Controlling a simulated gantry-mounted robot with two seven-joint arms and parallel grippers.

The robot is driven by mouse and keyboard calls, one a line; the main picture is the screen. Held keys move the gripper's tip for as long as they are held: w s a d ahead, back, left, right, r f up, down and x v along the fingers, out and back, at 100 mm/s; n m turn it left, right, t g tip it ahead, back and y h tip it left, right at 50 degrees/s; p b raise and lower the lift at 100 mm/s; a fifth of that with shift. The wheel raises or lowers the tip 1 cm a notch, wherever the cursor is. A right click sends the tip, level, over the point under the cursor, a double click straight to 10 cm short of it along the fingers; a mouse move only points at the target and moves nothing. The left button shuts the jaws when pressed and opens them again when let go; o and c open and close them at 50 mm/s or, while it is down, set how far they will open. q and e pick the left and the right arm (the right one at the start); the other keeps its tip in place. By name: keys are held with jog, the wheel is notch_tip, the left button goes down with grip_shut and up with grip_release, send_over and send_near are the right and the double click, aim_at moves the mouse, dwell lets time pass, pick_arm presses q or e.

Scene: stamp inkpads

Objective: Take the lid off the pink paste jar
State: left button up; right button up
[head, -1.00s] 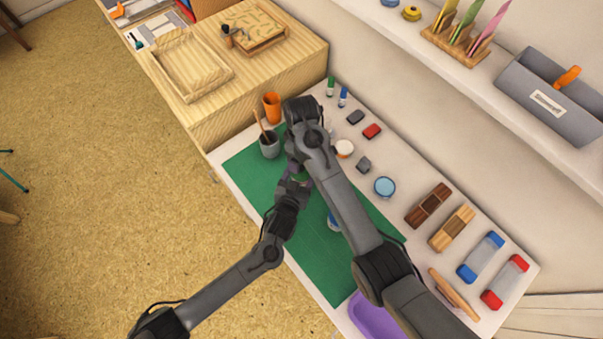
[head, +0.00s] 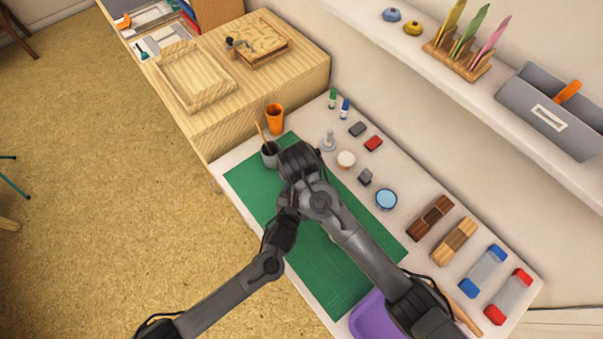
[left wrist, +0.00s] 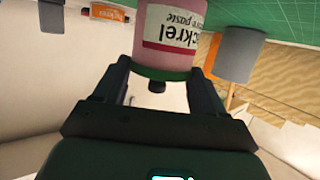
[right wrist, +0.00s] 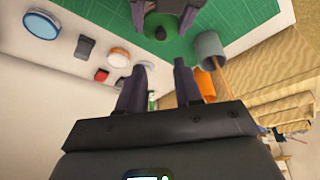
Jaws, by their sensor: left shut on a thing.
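The pink paste jar (left wrist: 165,35) shows in the left wrist view with a white label, its lettering upside down. My left gripper (left wrist: 158,72) is shut on the jar, one finger on each side. A dark green lid (left wrist: 160,73) with a small black knob is on the jar. The lid also shows from above in the right wrist view (right wrist: 158,22). My right gripper (right wrist: 160,67) is open and empty, close to the lid but apart from it. In the head view my arms meet over the green mat (head: 325,262) and hide the jar.
A grey cup (head: 269,155) with a brush and an orange cup (head: 275,117) stand beside my grippers. A white round jar (head: 346,159), a blue inkpad (head: 386,199) and small blocks lie along the wall side. A purple tray (head: 372,318) is at the front. The mat's near part is clear.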

jog(key=shift+m, duration=0.4)
jog(key=x, duration=1.1)
jog(key=shift+s+a+f, duration=0.1)
jog(key=shift+s+f, duration=0.05)
jog(key=shift+f, duration=0.2)
grip_shut()
jog(key=shift+r, duration=0.25)
